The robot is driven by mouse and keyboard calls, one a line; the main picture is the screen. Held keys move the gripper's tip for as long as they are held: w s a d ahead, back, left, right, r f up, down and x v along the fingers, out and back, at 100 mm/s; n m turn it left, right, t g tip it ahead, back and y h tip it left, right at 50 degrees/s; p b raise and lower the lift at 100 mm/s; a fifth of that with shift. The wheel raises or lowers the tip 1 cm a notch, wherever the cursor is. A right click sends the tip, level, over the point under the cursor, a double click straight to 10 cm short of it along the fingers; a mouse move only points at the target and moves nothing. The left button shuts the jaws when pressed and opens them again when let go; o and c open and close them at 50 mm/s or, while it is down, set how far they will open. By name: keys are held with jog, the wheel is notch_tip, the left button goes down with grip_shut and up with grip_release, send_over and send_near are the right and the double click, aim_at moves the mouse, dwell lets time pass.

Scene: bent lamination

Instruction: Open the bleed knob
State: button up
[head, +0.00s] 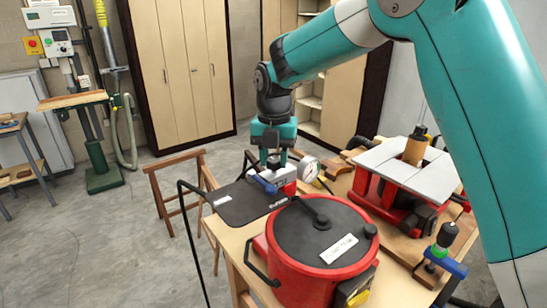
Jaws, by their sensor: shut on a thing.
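My gripper (274,163) points down at the small red and white unit (286,184) on the bench. It is shut at the top of this unit, where the bleed knob sits. The knob is mostly hidden by the jaws, and how far it is turned cannot be told. A blue lever (263,184) sticks out at the unit's left, just below the jaws. A round white dial gauge (308,169) stands at its right.
A red pot with a dark lid (318,232) stands in front of the unit. A black bag or mat (243,203) lies to its left. A red machine with a grey table (402,168) stands to the right. A blue clamp (446,262) is at the bench's right edge.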

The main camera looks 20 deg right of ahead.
aim_at(274, 160)
jog(key=shift+n, duration=0.4)
jog(key=o, duration=0.9)
jog(key=shift+s, duration=0.1)
notch_tip(274, 160, up, 17)
jog(key=b, duration=0.2)
jog(key=shift+r+b, duration=0.2)
jog(key=shift+b, duration=0.15)
